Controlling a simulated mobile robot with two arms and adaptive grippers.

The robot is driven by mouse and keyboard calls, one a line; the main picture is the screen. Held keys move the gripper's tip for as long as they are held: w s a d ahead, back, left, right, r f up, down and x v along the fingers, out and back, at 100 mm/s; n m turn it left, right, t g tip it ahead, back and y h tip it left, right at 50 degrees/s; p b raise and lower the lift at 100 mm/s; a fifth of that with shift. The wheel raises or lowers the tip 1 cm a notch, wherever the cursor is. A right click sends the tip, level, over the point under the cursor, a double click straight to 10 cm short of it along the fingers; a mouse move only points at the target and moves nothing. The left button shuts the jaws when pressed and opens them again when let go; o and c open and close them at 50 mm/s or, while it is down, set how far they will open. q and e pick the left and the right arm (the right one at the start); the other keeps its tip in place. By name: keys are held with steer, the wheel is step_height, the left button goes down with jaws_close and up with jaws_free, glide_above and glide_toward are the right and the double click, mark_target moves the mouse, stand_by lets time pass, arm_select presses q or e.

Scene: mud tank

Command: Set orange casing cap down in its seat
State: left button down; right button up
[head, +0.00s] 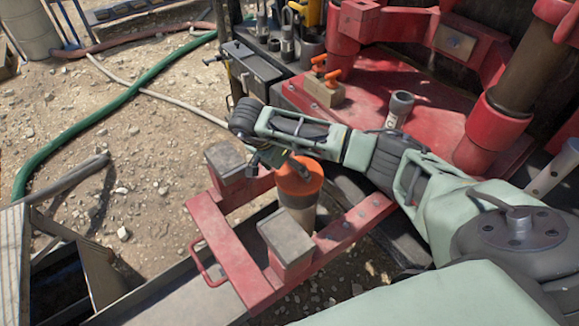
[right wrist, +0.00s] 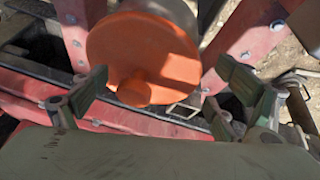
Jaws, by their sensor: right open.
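The orange casing cap (head: 299,178) sits on top of a pale upright casing pipe (head: 300,209) in the head view. The pipe stands between the arms of a red frame. In the right wrist view the cap (right wrist: 143,52) shows as a round orange disc with a small knob. My left gripper is not in view.
The red frame (head: 238,257) carries two grey blocks, one at the left (head: 226,160) and one in front (head: 287,238). A red platform (head: 370,95) with orange-handled items (head: 325,83) stands behind. A green hose (head: 100,112) lies on open gravel at left.

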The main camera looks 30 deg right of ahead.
steer(key=shift+a+r, duration=0.1)
steer(key=shift+r, duration=0.05)
steer(key=v, duration=1.1)
steer(key=shift+r, duration=0.3)
steer(key=shift+a, duration=0.15)
